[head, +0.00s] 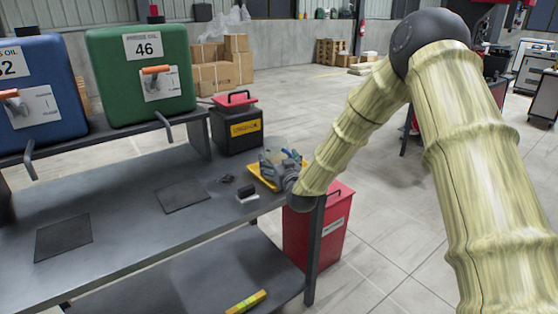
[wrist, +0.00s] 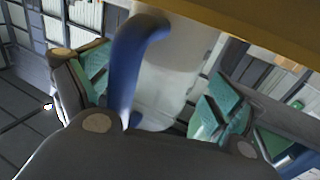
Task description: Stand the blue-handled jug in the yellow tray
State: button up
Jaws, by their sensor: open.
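The yellow tray (head: 260,178) lies at the right end of the grey bench, partly covered by my gripper (head: 277,163). In the wrist view, the jug (wrist: 185,60) is a pale translucent body with a thick blue handle (wrist: 136,52) facing the camera. My gripper (wrist: 155,92) is open, with its teal-padded fingers apart on either side of the jug and handle. The tray's yellow edge (wrist: 275,28) crosses the top right of the wrist view, by the end of the jug. Whether the jug rests on the tray floor cannot be told.
A small black-and-white block (head: 247,193) and dark mats (head: 184,195) lie to the left. Green (head: 140,70) and blue (head: 38,90) oil tanks stand at the back. A red bin (head: 315,235) is below the bench end.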

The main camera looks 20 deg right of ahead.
jog(key=shift+r, duration=0.2)
jog(key=s, duration=1.2)
jog(key=shift+d, duration=0.15)
jog(key=s+a+f+g, duration=0.1)
jog(key=s+f+g, duration=0.2)
jog(key=s+f, duration=0.6)
jog(key=s+a+f+g, duration=0.1)
jog(key=s+f+g, duration=0.3)
jog(key=f, duration=0.8)
jog(key=s+a+f+g, duration=0.1)
jog(key=s+f+g, duration=0.2)
jog(key=s+f, duration=0.65)
jog(key=s+f+g, duration=0.2)
jog(key=s+f, duration=0.2)
jog(key=s, duration=0.5)
jog(key=s+f+g, duration=0.3)
jog(key=s+f, duration=0.1)
jog(key=s, duration=0.5)
jog(key=s+f+g, duration=0.3)
jog(key=s+f, duration=0.2)
jog(key=s, duration=0.4)
jog(key=shift+s+d+m+h, duration=0.3)
jog(key=shift+s+m, duration=0.1)
